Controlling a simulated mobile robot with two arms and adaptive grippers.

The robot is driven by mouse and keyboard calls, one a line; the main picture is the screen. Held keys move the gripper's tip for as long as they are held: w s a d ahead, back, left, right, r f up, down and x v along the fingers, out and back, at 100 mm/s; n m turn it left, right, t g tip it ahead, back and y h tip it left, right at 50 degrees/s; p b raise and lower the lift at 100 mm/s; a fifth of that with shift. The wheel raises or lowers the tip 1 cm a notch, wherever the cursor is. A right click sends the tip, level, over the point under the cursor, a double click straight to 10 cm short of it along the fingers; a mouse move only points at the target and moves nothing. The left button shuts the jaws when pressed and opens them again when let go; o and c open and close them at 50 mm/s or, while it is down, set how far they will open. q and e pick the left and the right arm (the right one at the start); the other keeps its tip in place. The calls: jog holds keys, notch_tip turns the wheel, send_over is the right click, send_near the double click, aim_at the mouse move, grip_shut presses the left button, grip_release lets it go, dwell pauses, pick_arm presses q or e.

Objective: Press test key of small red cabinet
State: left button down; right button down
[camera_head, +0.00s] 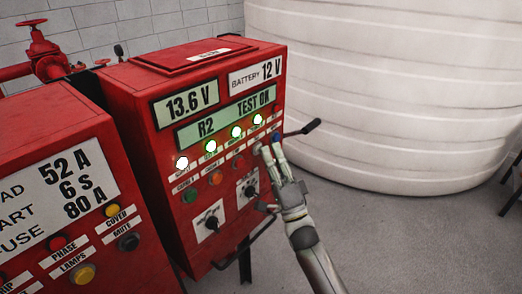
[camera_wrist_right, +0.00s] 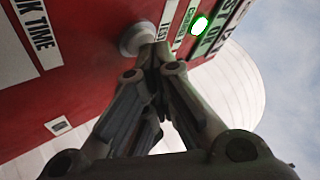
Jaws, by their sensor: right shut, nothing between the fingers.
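The small red cabinet (camera_head: 125,97) stands in the middle of the head view, with buttons, lamps and knobs on its front. Its display (camera_head: 228,117) reads "R2 TEST OK". My right gripper (camera_head: 267,150) is shut and empty, its fingertips at the right part of the button rows. In the right wrist view, the gripper (camera_wrist_right: 153,55) has its tips at a round pale key (camera_wrist_right: 136,38) beside a label that appears to read TEST. The tips overlap the key's edge; I cannot tell whether it is pressed in. In the head view the fingers hide this key. My left gripper is out of view.
Another red cabinet (camera_head: 52,120) with a large panel stands at the left front. A black lever (camera_head: 303,128) sticks out on the small cabinet's right side. A red valve wheel (camera_head: 38,24) is behind. A large white tank (camera_head: 390,90) fills the back right. Grey floor (camera_head: 420,240) is clear at right.

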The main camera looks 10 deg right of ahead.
jog(key=shift+s, duration=0.1)
jog(key=shift+s+d+p, duration=0.35)
jog(key=shift+s+d, duration=0.1)
jog(key=shift+s, duration=0.15)
jog(key=s+d+p, duration=0.1)
jog(key=s, duration=0.1)
jog(key=s+d+p, duration=0.1)
jog(key=s+d, duration=0.1)
dwell(0.3)
jog(key=shift+w+f, duration=0.1)
dwell(0.4)
